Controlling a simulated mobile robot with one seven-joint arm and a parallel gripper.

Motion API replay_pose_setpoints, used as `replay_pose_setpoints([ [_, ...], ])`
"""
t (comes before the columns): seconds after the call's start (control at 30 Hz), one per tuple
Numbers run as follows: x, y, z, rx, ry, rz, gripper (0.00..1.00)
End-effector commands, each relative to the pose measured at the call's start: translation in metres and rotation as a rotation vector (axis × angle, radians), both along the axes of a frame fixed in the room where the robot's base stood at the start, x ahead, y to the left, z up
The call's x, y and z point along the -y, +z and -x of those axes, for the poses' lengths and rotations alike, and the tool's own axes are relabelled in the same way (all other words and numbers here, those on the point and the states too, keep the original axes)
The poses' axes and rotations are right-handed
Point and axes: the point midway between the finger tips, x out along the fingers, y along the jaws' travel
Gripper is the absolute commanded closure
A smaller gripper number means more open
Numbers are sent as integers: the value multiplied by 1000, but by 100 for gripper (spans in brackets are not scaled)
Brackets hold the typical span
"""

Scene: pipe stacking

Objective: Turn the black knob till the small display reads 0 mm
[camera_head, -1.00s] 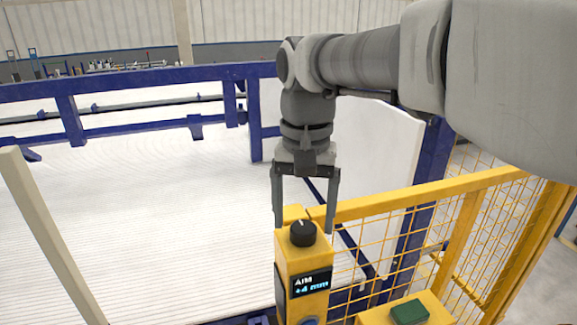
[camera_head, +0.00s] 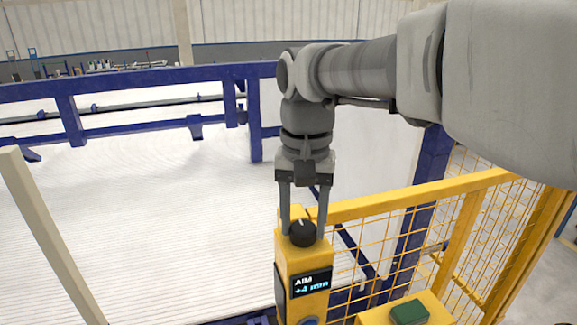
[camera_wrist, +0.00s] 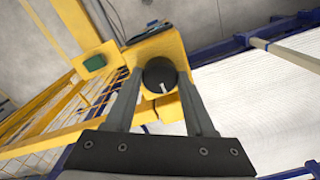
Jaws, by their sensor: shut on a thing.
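The black knob (camera_head: 302,234) sits on top of a yellow control box (camera_head: 291,264). A white mark shows on its top. The small display (camera_head: 310,284) on the box's front reads "AIM +4 mm". My gripper (camera_head: 303,232) points down over the box, with one finger on each side of the knob, shut on it. In the wrist view the knob (camera_wrist: 160,76) lies between the tips of my gripper (camera_wrist: 159,78). The display does not show readably in the wrist view.
Yellow mesh fencing (camera_head: 440,225) runs to the right of the box. A green button (camera_head: 409,311) sits on a yellow surface at the lower right. Blue rails (camera_head: 140,84) frame the wide white ribbed bed (camera_head: 140,210) at left. A pale post (camera_head: 50,240) stands at far left.

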Motion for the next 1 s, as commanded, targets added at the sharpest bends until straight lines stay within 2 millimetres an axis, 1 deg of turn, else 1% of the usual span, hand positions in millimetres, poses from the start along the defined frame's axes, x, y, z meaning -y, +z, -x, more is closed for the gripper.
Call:
replay_pose_setpoints([
  [0.17, 0, 1, 0, 0, 23, 0, 100],
  [0.37, 0, 1, 0, 0, 115, 0, 100],
  [0.8, 1, 1, 0, 0, 456, 0, 100],
  [1.0, 1, 1, 0, 0, 581, 0, 100],
])
